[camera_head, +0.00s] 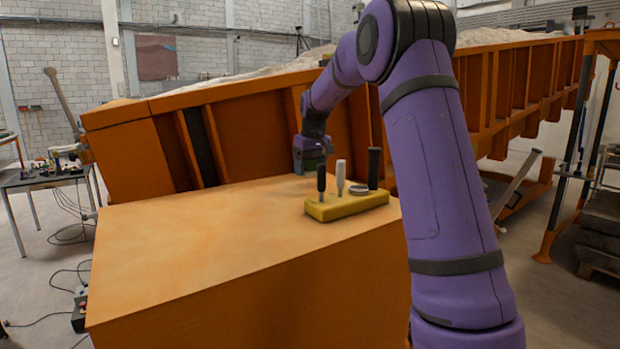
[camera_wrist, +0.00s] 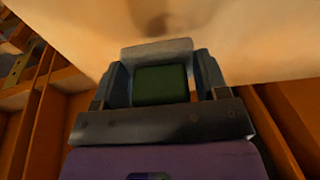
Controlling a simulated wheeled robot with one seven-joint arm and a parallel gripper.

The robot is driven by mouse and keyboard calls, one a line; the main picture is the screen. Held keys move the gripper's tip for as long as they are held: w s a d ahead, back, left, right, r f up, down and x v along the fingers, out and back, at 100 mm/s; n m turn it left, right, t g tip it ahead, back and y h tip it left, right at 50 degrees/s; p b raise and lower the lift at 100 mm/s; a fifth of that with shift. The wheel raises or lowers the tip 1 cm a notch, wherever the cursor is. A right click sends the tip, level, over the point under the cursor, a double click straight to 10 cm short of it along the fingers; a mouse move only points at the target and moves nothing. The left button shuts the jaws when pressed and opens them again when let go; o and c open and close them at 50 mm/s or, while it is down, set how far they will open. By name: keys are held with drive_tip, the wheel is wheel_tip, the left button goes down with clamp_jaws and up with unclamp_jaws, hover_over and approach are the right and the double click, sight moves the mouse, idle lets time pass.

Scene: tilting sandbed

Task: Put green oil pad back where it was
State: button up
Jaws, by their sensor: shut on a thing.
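The green oil pad (camera_wrist: 161,86) shows in the wrist view as a dark green rounded block between the two fingers. A pale grey piece (camera_wrist: 156,52) lies along its far side; I cannot tell whether it belongs to the pad. My gripper (camera_wrist: 161,74) is shut on the pad. In the head view my gripper (camera_head: 312,165) hangs pointing down at the far edge of the orange box top (camera_head: 210,230), just behind the yellow tool holder (camera_head: 347,205). The pad cannot be made out in the head view. The gap between it and the box top is unclear.
The holder carries a black-handled tool (camera_head: 321,178), a white-handled tool (camera_head: 340,174), a grey disc (camera_head: 359,189) and a second black handle (camera_head: 374,168). The orange sandbed wall (camera_head: 270,130) rises behind the box. The left part of the box top is clear.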

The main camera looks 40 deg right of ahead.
sight(310, 170)
drive_tip(key=shift+f, duration=1.55)
drive_tip(key=shift+f, duration=0.1)
drive_tip(key=o, duration=0.9)
